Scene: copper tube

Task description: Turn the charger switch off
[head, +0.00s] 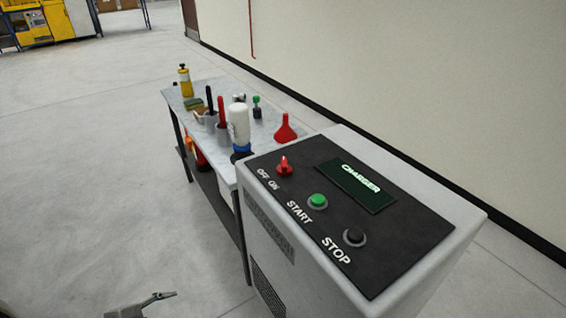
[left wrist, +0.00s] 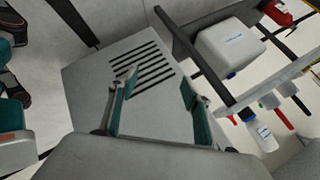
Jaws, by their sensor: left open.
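The charger (head: 390,285) is a grey cabinet with a black top panel, at the lower right of the head view. Its red switch knob (head: 285,168) sits at the panel's far left corner above the OFF ON label. A green START button (head: 317,201), a black STOP button (head: 354,237) and a CHARGER display (head: 356,187) share the panel. My left gripper (head: 168,296) is low at the bottom of the head view, left of the cabinet and apart from it. In the left wrist view its two fingers (left wrist: 158,95) are spread and empty, facing the cabinet's vented side (left wrist: 90,75). My right gripper is not seen.
A table (head: 195,88) behind the charger holds a white bottle (head: 239,122), a red funnel (head: 285,131), a yellow bottle (head: 185,81) and several tools. A wall (head: 420,90) stands to the right. The floor (head: 80,180) at left is clear.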

